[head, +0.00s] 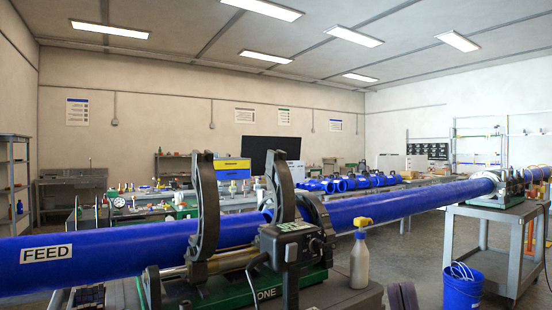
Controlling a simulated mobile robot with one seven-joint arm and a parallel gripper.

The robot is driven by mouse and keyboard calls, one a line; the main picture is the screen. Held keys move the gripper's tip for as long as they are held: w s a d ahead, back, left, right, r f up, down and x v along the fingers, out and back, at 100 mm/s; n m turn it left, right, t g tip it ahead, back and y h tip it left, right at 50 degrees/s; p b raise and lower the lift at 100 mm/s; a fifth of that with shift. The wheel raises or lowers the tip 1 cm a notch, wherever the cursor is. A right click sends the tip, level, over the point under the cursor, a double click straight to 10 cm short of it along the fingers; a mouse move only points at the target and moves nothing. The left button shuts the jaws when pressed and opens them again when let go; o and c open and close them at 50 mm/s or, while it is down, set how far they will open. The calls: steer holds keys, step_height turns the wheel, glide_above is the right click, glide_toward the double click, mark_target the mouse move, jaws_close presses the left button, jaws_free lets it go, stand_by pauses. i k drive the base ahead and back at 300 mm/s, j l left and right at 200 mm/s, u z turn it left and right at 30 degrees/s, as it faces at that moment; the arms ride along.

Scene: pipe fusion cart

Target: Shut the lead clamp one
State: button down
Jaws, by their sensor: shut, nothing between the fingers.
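The fusion machine marked ONE (268,294) has a green base and stands low in the middle of the head view. A long blue pipe marked FEED (110,255) runs through it. Two dark curved clamp arms stand swung up and open: a tall left one (207,205) and a right one (281,185). Another dark curved clamp part (318,222) is against the pipe just right of them. I see no label telling which is the lead clamp. A grey control box (297,243) hides part of the machine. My gripper is not in view.
A white spray bottle with a yellow head (361,255) stands right of the machine. A second machine sits on a grey cart (485,232) at the right, with a blue bucket (463,286) by it. Cluttered benches (150,212) stand behind the pipe. Open floor (410,250) shows between.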

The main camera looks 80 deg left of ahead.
mark_target(278, 175)
steer(key=i+j+u, duration=0.1)
steer(key=i+u, duration=0.15)
steer(key=u, duration=0.15)
steer(key=i+u, duration=0.25)
steer(key=u, duration=0.15)
steer(key=i+l+u, duration=0.1)
steer(key=i+u, duration=0.25)
steer(key=k, duration=0.1)
